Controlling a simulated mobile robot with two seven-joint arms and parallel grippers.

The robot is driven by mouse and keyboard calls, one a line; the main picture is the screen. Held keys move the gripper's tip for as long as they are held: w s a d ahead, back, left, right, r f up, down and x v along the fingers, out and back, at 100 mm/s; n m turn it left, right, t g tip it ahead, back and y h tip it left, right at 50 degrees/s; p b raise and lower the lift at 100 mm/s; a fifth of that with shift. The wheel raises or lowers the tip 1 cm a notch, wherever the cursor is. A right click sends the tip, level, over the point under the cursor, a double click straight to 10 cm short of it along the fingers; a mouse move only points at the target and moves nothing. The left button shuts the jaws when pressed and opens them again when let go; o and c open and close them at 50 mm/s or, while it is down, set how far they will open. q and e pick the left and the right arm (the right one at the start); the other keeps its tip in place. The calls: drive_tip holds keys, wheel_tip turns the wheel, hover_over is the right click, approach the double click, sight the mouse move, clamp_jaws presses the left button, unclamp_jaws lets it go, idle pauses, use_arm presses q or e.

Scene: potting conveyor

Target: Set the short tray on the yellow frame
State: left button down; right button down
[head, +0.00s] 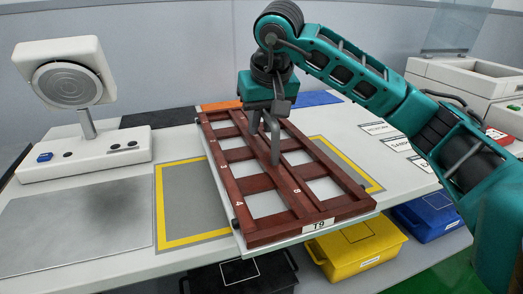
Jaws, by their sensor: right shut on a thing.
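The red-brown slatted tray (254,188), with a "19" label on its near end, lies lengthwise away from me over the middle of the yellow frame (167,210). The frame's left part and its right edge show on either side of the tray; its middle is hidden. The tray's near end reaches past the frame's front line to the table's front edge, and its far end reaches beyond the frame's back line. My right gripper (266,137) comes down from above and is shut on the tray's middle bar. I cannot tell whether the tray touches the table. My left gripper is not in view.
A white scale-like device (85,150) stands at the left behind a grey metal plate (80,228). Blue (318,98) and orange (221,106) patches lie behind the tray. Yellow (357,247), blue (428,214) and black (243,274) bins sit below the table's front edge. White labelled cards (396,144) lie right.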

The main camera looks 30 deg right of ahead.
sight(261, 143)
drive_tip(key=shift+f+b, duration=0.55)
drive_tip(key=shift+f, duration=1.9)
drive_tip(key=shift+f, duration=0.2)
drive_tip(key=c, duration=1)
unclamp_jaws()
drive_tip(key=shift+r, duration=0.1)
drive_tip(key=shift+r, duration=0.2)
drive_tip(key=p+v, duration=0.2)
drive_tip(key=v, duration=0.9)
drive_tip(key=shift+s+a+r+p, duration=0.1)
drive_tip(key=shift+s+r+p, duration=0.2)
drive_tip(key=shift+p, duration=0.05)
